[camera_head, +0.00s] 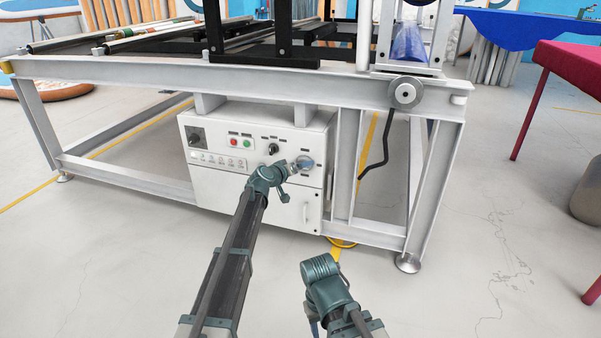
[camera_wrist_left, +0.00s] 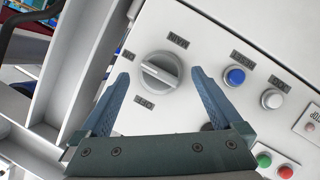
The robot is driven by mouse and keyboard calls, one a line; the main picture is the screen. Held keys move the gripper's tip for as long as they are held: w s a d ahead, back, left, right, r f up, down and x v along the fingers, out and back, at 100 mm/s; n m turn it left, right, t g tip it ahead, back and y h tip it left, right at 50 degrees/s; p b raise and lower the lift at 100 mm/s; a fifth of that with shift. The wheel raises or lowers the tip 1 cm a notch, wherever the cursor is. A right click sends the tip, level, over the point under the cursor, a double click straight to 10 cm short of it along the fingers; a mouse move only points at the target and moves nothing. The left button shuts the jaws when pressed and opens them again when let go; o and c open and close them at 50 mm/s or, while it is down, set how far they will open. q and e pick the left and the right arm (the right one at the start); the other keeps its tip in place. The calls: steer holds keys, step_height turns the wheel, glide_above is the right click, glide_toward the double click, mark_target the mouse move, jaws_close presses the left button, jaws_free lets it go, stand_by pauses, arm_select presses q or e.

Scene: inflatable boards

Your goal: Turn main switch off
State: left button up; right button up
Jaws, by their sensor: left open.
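The main switch (camera_wrist_left: 161,72) is a round light grey rotary knob on a white panel, with a raised bar across it. A label that reads as MAIN lies at its upper right in the left wrist view, and one that reads as OFF lies below it. The bar runs from left to lower right. My left gripper (camera_wrist_left: 160,76) is open, with one blue-grey finger on each side of the knob; contact cannot be told. In the head view the left gripper (camera_head: 299,165) is at the right part of the control box. My right arm's wrist shows low in the head view; its fingers do not.
The white control box (camera_head: 212,188) hangs under a grey metal frame (camera_head: 270,89). A blue button (camera_wrist_left: 235,76) and a white button (camera_wrist_left: 272,99) sit near the knob. Green and red buttons are farther off. A frame post stands right of the box. The floor in front is clear.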

arm_select(q)
steer(key=shift+x, duration=0.75)
steer(key=shift+c, duration=0.3)
steer(key=c, duration=1.3)
